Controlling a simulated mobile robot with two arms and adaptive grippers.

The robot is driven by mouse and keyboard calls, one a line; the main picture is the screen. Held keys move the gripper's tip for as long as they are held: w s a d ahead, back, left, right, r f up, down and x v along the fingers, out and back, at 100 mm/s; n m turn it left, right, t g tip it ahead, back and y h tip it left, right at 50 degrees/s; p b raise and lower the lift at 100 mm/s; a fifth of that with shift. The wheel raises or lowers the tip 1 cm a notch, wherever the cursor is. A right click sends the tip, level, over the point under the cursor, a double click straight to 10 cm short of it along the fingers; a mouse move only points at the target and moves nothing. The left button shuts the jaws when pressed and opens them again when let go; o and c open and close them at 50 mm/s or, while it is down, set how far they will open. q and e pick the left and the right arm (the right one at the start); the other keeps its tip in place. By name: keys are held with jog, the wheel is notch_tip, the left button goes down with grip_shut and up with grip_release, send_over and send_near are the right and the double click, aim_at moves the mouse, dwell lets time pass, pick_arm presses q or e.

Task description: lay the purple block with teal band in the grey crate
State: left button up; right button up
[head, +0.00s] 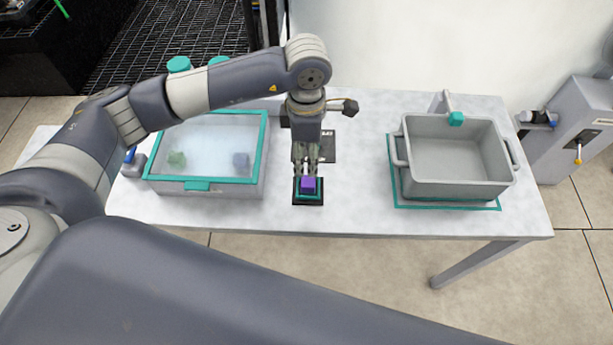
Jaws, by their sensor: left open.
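The purple block with teal band (309,184) sits on a small dark pad (308,202) near the front middle of the table. A teal edge shows around its base. My left gripper (306,172) points down just above and behind the block, with its fingers apart. I cannot tell whether the fingertips touch the block. The grey crate (455,187) stands at the right of the table inside a teal outline, and its visible inside is empty. A small teal piece shows at its back rim. My right gripper is not in view.
A teal-rimmed box with a clear lid (206,184) stands at the left, with a green and a purple-grey thing dimly seen inside. Dark plates lie behind my left gripper. The table (350,205) is clear between the pad and the crate. A grey machine (567,140) stands beyond the right edge.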

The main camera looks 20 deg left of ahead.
pick_arm(q)
send_over(306, 181)
jog(key=f, duration=0.4)
jog(key=shift+w+d+f+p, duration=0.1)
jog(key=shift+w+f+p, duration=0.1)
jog(key=shift+f+p, duration=0.2)
jog(key=f, duration=0.1)
jog(key=f+p, duration=0.1)
jog(key=f, duration=0.1)
jog(key=f+p, duration=0.1)
jog(key=shift+s+f, duration=0.25)
jog(key=shift+f, duration=0.35)
jog(key=shift+w+f, duration=0.1)
jog(key=c, duration=1.1)
jog(key=shift+c, duration=0.7)
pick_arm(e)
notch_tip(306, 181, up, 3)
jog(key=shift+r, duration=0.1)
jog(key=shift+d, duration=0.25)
